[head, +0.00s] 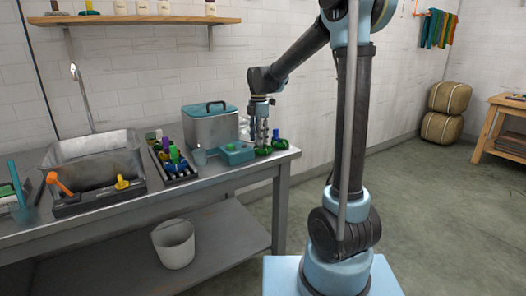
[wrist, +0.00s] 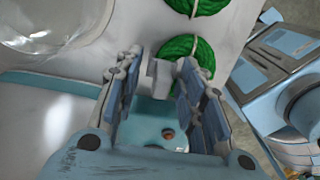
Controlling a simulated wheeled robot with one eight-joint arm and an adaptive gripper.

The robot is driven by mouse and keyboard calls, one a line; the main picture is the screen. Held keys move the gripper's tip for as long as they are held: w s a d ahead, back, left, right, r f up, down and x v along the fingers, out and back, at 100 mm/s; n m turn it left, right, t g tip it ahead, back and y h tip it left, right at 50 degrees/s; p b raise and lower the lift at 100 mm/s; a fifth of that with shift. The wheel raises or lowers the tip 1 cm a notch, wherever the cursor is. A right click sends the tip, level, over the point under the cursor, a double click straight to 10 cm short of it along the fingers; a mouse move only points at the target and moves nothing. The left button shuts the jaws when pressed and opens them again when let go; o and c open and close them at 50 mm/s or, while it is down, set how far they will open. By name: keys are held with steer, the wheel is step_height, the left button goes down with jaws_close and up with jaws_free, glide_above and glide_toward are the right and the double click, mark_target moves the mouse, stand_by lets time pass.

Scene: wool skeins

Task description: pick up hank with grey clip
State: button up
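My gripper (head: 262,142) points down over the right end of the metal bench in the head view. A green hank (head: 264,151) lies under it, partly hidden by the fingers. Another green hank (head: 279,144) with a blue top lies just to its right. In the wrist view my gripper (wrist: 160,75) is open, its two fingers well apart. A pale grey clip (wrist: 159,77) shows between the fingertips, with a gap to each finger. A green hank (wrist: 192,52) is beside it, partly behind the right finger. A second green hank (wrist: 196,4) is cut off at the top edge.
A dark tray (head: 176,172) of coloured items and a sink (head: 95,148) are farther left. The bench's right edge is close to the hanks.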

steer(key=shift+f, duration=0.1)
jaws_close()
stand_by(0.3)
